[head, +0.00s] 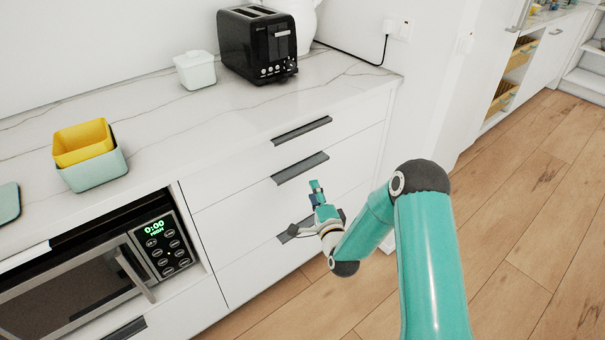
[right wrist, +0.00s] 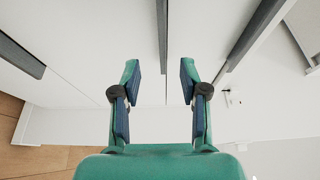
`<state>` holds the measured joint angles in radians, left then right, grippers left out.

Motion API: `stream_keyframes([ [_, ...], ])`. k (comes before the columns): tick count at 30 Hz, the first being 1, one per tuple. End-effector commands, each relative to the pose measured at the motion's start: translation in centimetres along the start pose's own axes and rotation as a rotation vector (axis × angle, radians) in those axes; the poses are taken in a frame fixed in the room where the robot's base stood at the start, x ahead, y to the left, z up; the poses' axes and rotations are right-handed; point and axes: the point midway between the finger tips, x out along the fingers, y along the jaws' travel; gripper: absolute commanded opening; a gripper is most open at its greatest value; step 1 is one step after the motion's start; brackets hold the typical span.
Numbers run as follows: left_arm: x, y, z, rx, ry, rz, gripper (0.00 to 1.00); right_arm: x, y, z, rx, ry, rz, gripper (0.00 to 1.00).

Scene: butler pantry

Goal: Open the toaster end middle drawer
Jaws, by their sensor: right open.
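The toaster end drawer stack has white fronts, each with a dark bar handle. The middle drawer (head: 255,198) looks shut; its handle (head: 300,168) is the second from the top. My right gripper (head: 316,188) is open and empty, just below this handle in the head view. In the right wrist view, the middle handle (right wrist: 162,35) runs up the picture, in line with the gap between the open fingers (right wrist: 160,80). I see no contact with it. My left gripper is not in view.
The top drawer handle (head: 302,130) is above and the bottom handle (head: 290,234) is partly behind my gripper. The black toaster (head: 258,45), a pale canister (head: 194,70) and bins (head: 92,172) stand on the counter. A microwave (head: 90,280) is at left. Wooden floor (head: 500,230) is clear at right.

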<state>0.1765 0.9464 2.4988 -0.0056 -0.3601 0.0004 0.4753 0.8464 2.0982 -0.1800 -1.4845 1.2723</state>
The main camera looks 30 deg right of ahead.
Motion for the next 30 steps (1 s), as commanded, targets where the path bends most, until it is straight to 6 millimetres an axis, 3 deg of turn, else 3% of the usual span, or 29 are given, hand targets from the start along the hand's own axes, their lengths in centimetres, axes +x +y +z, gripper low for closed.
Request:
stream_keyframes([
  [6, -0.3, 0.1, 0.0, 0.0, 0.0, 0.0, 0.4, 4.6, -0.1, 0.1, 0.0, -0.001, -0.002, 0.44],
  [12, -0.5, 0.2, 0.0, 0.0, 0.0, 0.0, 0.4, 7.7, 0.0, 0.1, 0.0, 0.0, -0.001, 0.44],
  [18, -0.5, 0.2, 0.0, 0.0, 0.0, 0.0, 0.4, 9.2, 0.1, 0.1, 0.0, -0.001, 0.002, 0.44],
  [28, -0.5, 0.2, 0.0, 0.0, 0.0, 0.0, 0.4, 9.4, 0.1, 0.0, 0.0, 0.0, 0.002, 0.44],
  [30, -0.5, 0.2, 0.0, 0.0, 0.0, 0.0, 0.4, 9.4, 0.1, 0.0, 0.0, 0.0, 0.002, 0.34],
])
